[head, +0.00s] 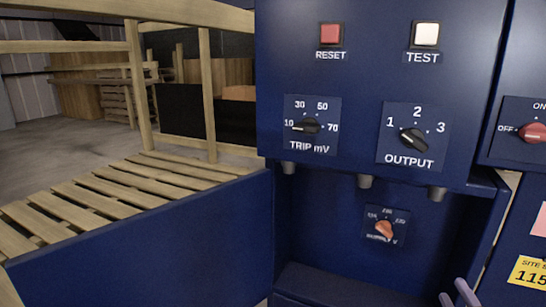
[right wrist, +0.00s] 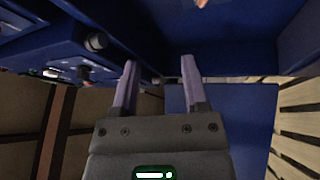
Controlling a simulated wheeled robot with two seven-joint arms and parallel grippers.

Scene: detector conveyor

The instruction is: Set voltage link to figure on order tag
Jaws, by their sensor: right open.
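The voltage link is an orange selector (head: 384,230) on a small dark plate in the recess below the main panel. Its plate reads like "SUPPLY V", with small blurred figures around it; I cannot tell which one it points to. A yellow tag (head: 528,274) at the right edge reads "SITE S" and "115", cut off by the frame. My right gripper (head: 456,294) is low in the head view, below and right of the selector, apart from it. In the right wrist view the gripper (right wrist: 159,64) is open and empty. An orange bit (right wrist: 202,3) shows at the top edge. My left gripper is out of view.
Above are a red RESET button (head: 332,34), a TEST button (head: 426,34), a TRIP mV knob (head: 306,126) and an OUTPUT knob (head: 413,138). Stubs (head: 365,181) hang under the panel's lower edge. A red switch (head: 534,132) is at right, a slatted conveyor (head: 120,189) at left.

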